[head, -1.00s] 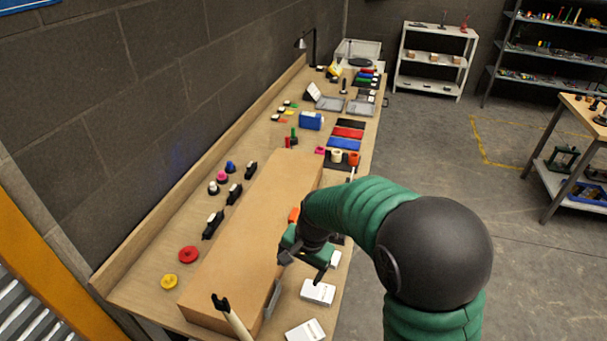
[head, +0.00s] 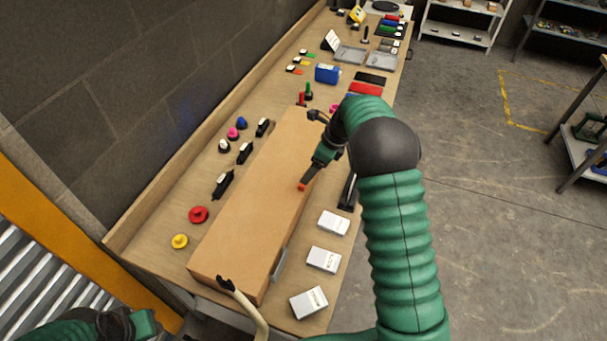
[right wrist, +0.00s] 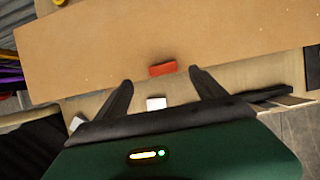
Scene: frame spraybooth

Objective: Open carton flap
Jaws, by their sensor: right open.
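The long brown carton (head: 245,215) lies on the workbench with its broad top face up. It also shows across the right wrist view (right wrist: 190,40). A small red-orange tab (head: 301,187) sits at the carton's right edge; in the right wrist view the tab (right wrist: 162,69) appears between my fingertips. My right gripper (head: 308,180) points down at that edge. Its two dark fingers (right wrist: 160,75) are apart with nothing held; contact with the tab cannot be told. My left gripper (head: 130,325) is partly seen at the bottom left, and its fingers are unclear.
White boxes (head: 323,259) line the bench's right side. A grey piece (head: 279,265) is against the carton's near right side. A cream rod with a black forked tip (head: 226,285) stands at the near end. Red (head: 198,214) and yellow (head: 180,241) knobs lie left of the carton.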

